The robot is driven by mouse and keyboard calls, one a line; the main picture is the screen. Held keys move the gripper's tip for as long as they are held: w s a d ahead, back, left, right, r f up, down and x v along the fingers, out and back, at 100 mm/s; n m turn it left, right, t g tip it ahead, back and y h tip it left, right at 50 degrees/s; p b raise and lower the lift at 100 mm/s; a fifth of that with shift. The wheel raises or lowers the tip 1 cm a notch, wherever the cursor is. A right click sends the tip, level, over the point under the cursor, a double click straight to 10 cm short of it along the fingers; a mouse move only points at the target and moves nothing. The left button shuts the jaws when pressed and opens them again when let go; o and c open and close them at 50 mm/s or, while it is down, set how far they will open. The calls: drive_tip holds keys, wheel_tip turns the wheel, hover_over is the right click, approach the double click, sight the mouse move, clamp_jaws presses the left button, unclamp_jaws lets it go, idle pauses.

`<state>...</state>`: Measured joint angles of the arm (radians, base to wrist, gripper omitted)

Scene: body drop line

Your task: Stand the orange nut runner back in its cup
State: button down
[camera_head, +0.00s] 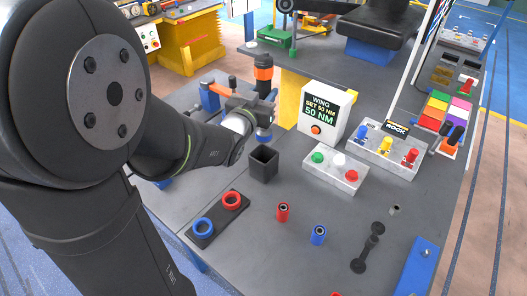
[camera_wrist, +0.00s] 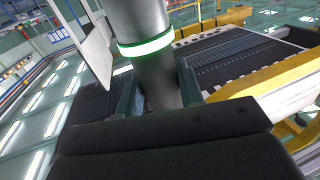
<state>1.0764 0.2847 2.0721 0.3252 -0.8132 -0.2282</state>
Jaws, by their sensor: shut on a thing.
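The orange nut runner (camera_head: 263,73) is held upright in the head view, with orange and black bands at its top and a blue lower end. In the wrist view its grey body (camera_wrist: 150,68) carries a lit green-white ring. My gripper (camera_head: 258,107) is shut around the runner's body, and its fingers show on both sides of it in the wrist view. A dark, square, open-topped cup (camera_head: 263,167) stands on the bench just below the runner's blue end in the head view. The two look apart, but the exact gap is hard to tell.
A white WING sign box (camera_head: 322,113) stands close to the right. A button box (camera_head: 335,172) is right of the cup. A holder with blue and red rings (camera_head: 217,220) and red (camera_head: 283,212) and blue (camera_head: 318,235) sockets lie in front. Bare bench lies between them.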

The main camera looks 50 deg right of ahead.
sight(263, 138)
wheel_tip(263, 138, down, 16)
drive_tip(key=shift+r, duration=0.2)
idle(0.6)
drive_tip(key=shift+f, duration=0.2)
drive_tip(key=c, duration=1)
unclamp_jaws()
drive_tip(key=shift+o, duration=0.2)
drive_tip(key=shift+r, duration=0.15)
drive_tip(key=v, duration=1.2)
drive_tip(key=shift+d, duration=0.1)
